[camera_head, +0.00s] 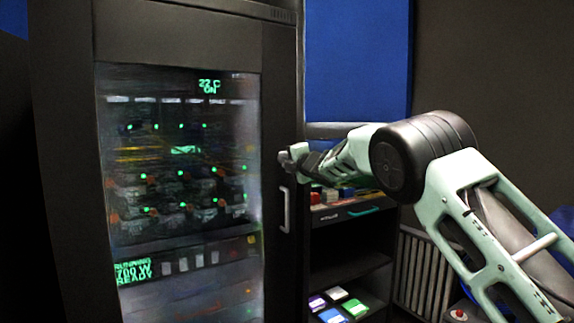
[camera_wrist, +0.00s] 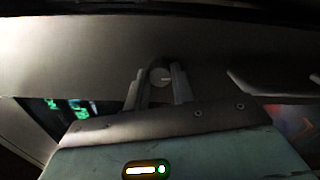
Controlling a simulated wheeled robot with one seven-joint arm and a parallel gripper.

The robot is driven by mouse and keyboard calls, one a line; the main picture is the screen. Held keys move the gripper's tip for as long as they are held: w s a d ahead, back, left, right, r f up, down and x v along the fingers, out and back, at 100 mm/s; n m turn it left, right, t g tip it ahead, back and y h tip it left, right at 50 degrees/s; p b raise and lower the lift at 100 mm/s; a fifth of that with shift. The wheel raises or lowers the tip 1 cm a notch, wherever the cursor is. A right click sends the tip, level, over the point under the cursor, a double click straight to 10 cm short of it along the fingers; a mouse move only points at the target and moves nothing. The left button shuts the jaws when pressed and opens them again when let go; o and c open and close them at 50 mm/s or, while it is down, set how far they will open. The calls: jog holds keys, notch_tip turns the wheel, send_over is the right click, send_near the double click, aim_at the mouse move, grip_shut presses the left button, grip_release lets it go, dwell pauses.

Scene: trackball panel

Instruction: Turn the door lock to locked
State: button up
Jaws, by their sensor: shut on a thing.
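The door lock is a small round knob (camera_wrist: 161,75) on the dark door frame, seen between my fingertips in the wrist view. A pale line shows on its face. My gripper (camera_wrist: 158,82) has one finger on each side of the knob and is shut on it. In the head view my gripper (camera_head: 292,158) reaches the right edge of the cabinet door (camera_head: 279,90), just above the door handle (camera_head: 285,210). The knob is hard to make out there behind the fingers. I cannot tell from the line whether the lock is turned.
The cabinet has a glass front (camera_head: 180,140) with green lights and readouts behind it. The handle also shows in the wrist view (camera_wrist: 270,84), right of my fingers. A shelf unit (camera_head: 345,240) with coloured items stands right of the cabinet. A pale radiator (camera_head: 422,275) is farther right.

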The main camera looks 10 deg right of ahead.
dwell(0.4)
jog(key=o, duration=1)
jog(key=b+v, duration=0.2)
jog(key=v, duration=1.5)
jog(key=shift+s, duration=0.2)
